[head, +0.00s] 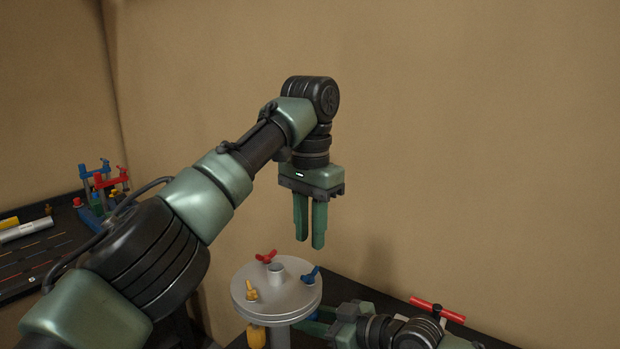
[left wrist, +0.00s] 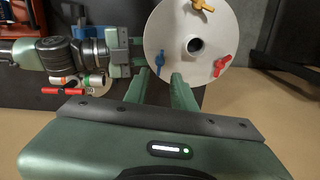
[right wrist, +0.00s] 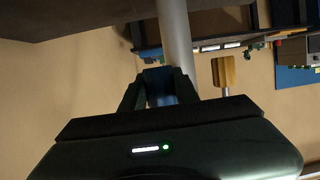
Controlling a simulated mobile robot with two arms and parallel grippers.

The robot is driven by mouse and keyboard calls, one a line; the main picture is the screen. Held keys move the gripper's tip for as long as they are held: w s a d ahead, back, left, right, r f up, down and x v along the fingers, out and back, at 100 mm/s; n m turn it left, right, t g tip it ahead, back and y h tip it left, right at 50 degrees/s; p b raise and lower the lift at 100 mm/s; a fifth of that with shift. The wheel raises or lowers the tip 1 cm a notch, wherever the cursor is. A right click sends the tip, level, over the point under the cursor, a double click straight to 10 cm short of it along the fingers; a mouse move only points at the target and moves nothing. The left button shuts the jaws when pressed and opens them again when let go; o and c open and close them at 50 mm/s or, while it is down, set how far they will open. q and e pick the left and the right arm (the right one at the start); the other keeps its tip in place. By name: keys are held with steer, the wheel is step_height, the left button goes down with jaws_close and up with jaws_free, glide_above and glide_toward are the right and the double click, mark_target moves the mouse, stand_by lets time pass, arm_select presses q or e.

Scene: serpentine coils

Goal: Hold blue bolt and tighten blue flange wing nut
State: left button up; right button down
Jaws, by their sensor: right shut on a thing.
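The blue wing nut (head: 311,275) sits on the right part of a round grey flange (head: 276,312); it also shows in the left wrist view (left wrist: 160,62), near my fingertips. My left gripper (head: 310,243) points down above the flange, open and empty, with a gap between its fingers (left wrist: 159,82). My right gripper (head: 318,322) reaches under the flange from the right. In the right wrist view its fingers (right wrist: 159,78) are shut on the blue bolt (right wrist: 160,90), mostly hidden between them beside the grey post.
A red wing nut (head: 266,257) and a yellow wing nut (head: 251,290) also sit on the flange, around a central tube (head: 276,273). A yellow bolt head (head: 256,336) hangs below. A red-handled tool (head: 438,309) lies at right. Red and blue clamps (head: 100,180) stand at far left.

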mark_target(310, 269)
arm_select(q)
steer(key=shift+f, duration=3.5)
jaws_close()
